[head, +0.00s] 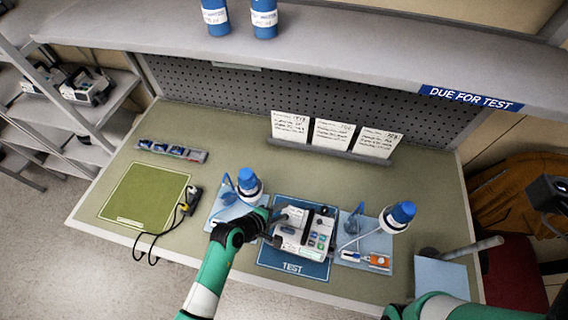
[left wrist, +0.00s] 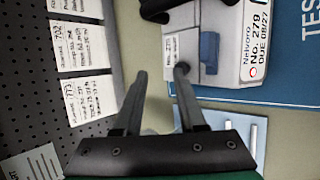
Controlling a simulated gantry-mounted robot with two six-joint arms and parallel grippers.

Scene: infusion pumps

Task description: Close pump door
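The white infusion pump (head: 318,232) sits on the blue TEST mat (head: 292,264) near the table's front edge. In the left wrist view the pump (left wrist: 225,22) shows a "Nelvoro No. 279" label, a grey-white panel and a blue latch-like part (left wrist: 209,50). I cannot clearly tell how far its door stands open. My left gripper (head: 272,214) is at the pump's left side. In the left wrist view its fingers (left wrist: 160,72) are apart with nothing held between them; one fingertip is close to or touching the pump's panel. My right arm shows at bottom right, its gripper out of view.
Standing cards (head: 333,135) line the back.

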